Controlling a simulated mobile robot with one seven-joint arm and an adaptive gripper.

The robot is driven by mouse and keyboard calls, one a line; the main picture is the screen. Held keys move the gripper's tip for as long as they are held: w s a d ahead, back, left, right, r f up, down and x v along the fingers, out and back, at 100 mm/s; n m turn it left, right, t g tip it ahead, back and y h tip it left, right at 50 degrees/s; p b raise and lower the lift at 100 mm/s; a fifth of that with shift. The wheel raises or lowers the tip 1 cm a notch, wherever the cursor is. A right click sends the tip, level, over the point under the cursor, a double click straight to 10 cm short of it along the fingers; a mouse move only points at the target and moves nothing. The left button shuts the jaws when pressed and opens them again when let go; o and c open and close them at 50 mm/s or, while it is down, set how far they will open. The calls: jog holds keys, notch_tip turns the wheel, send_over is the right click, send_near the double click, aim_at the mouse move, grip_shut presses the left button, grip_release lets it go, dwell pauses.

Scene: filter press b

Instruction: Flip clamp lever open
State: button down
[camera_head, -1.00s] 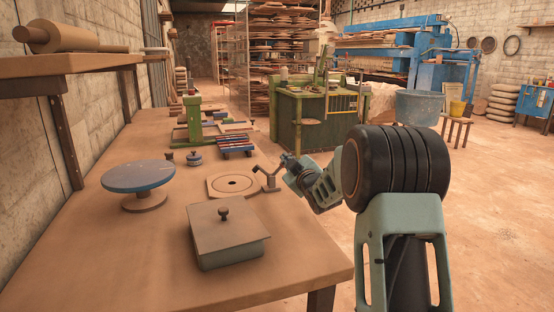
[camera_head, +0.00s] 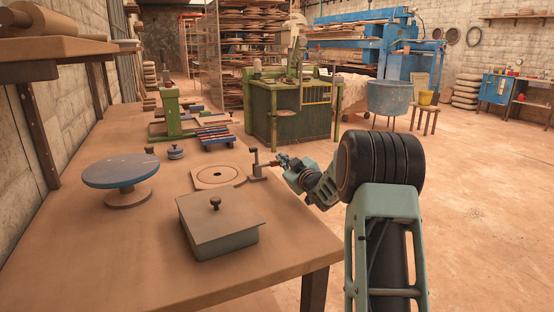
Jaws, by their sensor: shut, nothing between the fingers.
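The clamp (camera_head: 258,176) stands at the right edge of the workbench, beside a square plate with a round disc and a dark centre hole (camera_head: 219,176). It has a small upright post, and its lever (camera_head: 267,164) reaches out to the right with a reddish end. My gripper (camera_head: 281,160) is shut, at the right end of the lever, just past the bench edge. It looks to be touching the lever or very close to it; which one is too small to tell.
A lidded grey box (camera_head: 220,225) stands in front of the plate. A blue-topped turntable (camera_head: 127,172) stands at left. A green press (camera_head: 172,115) and a small rack (camera_head: 214,138) are farther back. The floor right of the bench is open.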

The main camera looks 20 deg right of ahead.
jog(key=shift+d+f, duration=0.15)
jog(key=shift+f, duration=0.15)
dwell(0.4)
